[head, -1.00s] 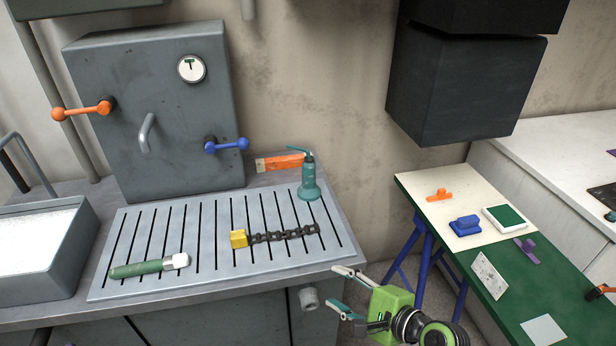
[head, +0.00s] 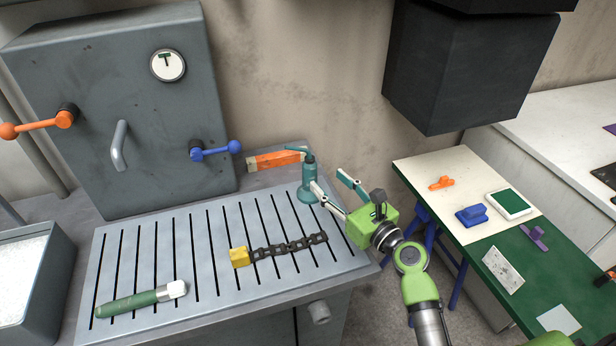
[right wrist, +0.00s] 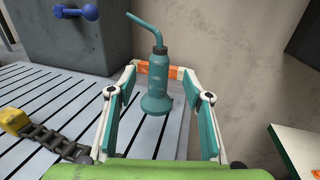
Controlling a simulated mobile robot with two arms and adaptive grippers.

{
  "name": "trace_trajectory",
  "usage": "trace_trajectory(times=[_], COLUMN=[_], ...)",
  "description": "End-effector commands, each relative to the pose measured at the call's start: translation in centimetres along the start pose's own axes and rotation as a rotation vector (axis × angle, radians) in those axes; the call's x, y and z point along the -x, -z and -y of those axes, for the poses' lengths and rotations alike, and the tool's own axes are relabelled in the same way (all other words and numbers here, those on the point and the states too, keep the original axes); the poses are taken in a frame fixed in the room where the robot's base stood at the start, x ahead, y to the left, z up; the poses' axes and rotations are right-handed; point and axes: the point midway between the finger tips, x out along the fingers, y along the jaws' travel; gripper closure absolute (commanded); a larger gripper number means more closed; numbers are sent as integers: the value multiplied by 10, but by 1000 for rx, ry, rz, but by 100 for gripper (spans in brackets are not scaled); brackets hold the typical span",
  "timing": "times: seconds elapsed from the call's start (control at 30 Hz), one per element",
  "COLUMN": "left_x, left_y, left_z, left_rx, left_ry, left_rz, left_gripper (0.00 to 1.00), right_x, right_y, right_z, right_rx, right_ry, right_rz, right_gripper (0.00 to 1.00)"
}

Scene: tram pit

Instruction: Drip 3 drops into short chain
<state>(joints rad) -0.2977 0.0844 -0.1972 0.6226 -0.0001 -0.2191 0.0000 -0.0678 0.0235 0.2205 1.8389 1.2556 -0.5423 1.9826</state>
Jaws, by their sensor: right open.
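A teal oil can (head: 308,186) with a bent spout stands upright at the back right of the slotted grey tray (head: 215,285). It also shows in the right wrist view (right wrist: 157,78), ahead of the fingers. A short dark chain (head: 288,247) with a yellow block (head: 239,257) at its left end lies on the tray in front of the can. My right gripper (head: 325,192) is open, its fingers pointing at the can. In the right wrist view the fingers lie on either side of the can's line, and no grip on it shows. My left gripper is out of view.
A green-handled tool (head: 140,299) lies at the tray's front left. A grey cabinet (head: 110,150) with orange and blue levers stands behind. An orange-and-white block (head: 275,161) lies behind the can. A dark box (head: 455,75) hangs above right. A green-and-cream table (head: 470,200) holds small items.

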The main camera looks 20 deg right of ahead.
Motion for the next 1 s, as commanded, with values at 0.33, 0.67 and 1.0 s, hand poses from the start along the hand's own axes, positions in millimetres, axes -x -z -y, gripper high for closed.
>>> trace_trajectory(times=[0.33, 0.67, 1.0], left_x=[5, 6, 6], left_y=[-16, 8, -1], left_z=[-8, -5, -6], left_rx=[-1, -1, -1], left_ry=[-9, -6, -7], left_rz=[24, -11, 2], left_gripper=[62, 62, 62], right_x=[-41, -81, -91], right_y=[0, 8, 9], right_z=[-1, -1, -1], right_rx=[3, 3, 5], right_ry=[-1, -2, -1], right_rz=[0, 0, -1], right_gripper=[54, 54, 54])
